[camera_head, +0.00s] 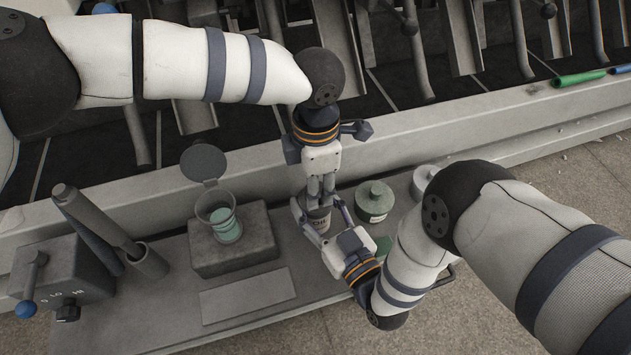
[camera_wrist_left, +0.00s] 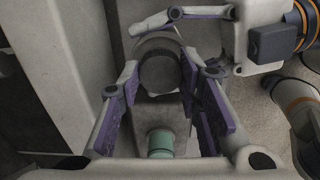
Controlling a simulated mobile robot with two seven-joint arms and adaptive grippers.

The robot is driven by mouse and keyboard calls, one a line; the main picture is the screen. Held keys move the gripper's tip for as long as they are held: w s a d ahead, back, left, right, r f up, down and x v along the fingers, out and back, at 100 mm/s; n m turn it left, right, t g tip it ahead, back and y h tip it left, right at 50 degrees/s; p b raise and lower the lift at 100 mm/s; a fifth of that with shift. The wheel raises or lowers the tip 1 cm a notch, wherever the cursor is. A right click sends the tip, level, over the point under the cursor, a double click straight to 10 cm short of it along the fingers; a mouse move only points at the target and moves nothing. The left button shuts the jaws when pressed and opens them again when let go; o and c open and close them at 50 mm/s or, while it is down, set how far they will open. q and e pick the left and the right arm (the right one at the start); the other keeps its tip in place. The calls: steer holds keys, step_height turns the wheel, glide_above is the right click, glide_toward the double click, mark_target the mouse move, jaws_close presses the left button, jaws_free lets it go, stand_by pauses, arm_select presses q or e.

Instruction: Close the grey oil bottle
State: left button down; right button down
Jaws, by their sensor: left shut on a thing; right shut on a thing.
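The grey oil bottle (camera_head: 318,218) stands on the grey bench, its "OIL" label partly hidden by fingers. My left gripper (camera_head: 320,196) comes down over the top of the bottle and is shut on its dark round cap (camera_wrist_left: 160,72), which shows between the purple finger pads in the left wrist view. How the cap sits on the neck is hidden. My right gripper (camera_head: 322,228) reaches in from the right and is shut around the bottle's body; its fingers also show at the top of the left wrist view (camera_wrist_left: 180,22).
Left of the bottle, a cup with a raised lid (camera_head: 204,163) and green contents stands on a grey block (camera_head: 234,255). A green lidded pot (camera_head: 374,201) is close on the right. A control box (camera_head: 62,285) and tubes stand far left. Machine rail runs behind.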

arm_select(q)
steer(key=m, duration=0.3)
steer(key=shift+m, duration=0.3)
steer(key=m, duration=0.4)
steer(key=shift+m, duration=0.3)
steer(key=c, duration=1.2)
jaws_free()
steer(key=shift+o, duration=0.2)
